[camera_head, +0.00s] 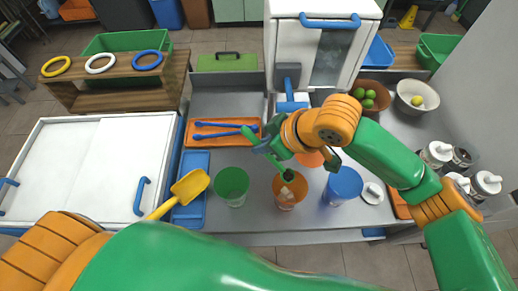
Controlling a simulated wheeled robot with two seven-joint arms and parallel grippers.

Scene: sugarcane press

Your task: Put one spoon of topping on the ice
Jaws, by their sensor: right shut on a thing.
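My right gripper (268,147) reaches in from the right and hangs just above and behind an orange cup (287,204) on the grey counter. The cup stands upright with pale ice cubes (286,191) inside. An orange round thing (309,159) lies partly hidden under my right wrist. My left arm crosses the bottom of the view; its gripper is out of view.
A green cup (231,186) stands left of the orange cup, a blue one (343,185) right. A yellow scoop (189,186) lies over a blue tray (194,162). Blue tongs (215,134) lie on an orange tray (187,159). Several jars (436,153) crowd the right.

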